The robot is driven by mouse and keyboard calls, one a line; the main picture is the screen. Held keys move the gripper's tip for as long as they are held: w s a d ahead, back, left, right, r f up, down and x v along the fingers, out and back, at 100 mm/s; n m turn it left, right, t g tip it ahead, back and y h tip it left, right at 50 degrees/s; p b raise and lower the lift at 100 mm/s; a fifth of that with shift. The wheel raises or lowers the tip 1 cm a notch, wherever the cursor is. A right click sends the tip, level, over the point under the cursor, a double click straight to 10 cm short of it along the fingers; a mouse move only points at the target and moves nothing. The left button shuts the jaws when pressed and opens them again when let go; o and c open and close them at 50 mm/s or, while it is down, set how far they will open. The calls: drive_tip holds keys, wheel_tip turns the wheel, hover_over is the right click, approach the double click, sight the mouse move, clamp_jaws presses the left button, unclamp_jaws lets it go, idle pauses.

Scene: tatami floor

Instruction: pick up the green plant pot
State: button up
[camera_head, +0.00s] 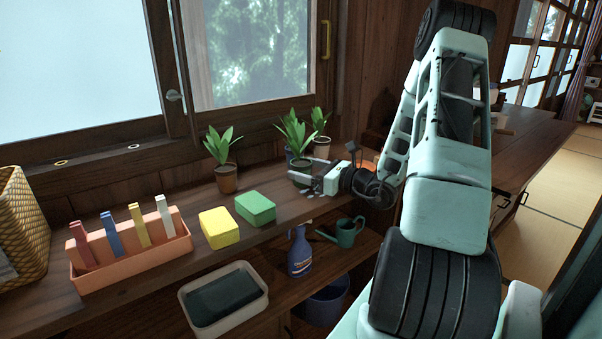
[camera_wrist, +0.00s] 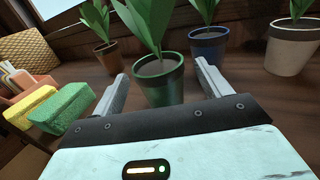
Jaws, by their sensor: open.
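The green plant pot (camera_wrist: 158,88) holds a leafy plant and stands upright on the wooden shelf. In the wrist view it sits just ahead of my gripper (camera_wrist: 160,88), between the lines of its two fingers. My gripper is open and holds nothing. In the head view the green pot (camera_head: 301,176) is partly covered by my gripper (camera_head: 303,184), which reaches it from the right at low height. I cannot tell whether a finger touches the pot.
A brown pot (camera_head: 226,180) stands left, a blue pot (camera_wrist: 208,47) behind and a white pot (camera_wrist: 290,50) to the right. Green (camera_head: 255,208) and yellow (camera_head: 219,228) sponges and a peg box (camera_head: 130,262) lie left. A spray bottle (camera_head: 300,255) and watering can (camera_head: 346,234) stand below.

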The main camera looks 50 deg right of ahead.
sight(295, 165)
drive_tip(key=shift+w+a, duration=0.15)
drive_tip(key=shift+w, duration=0.75)
drive_tip(key=shift+w+a, duration=0.15)
drive_tip(key=shift+w, duration=0.75)
drive_tip(key=c, duration=1.2)
drive_tip(key=shift+r, duration=0.1)
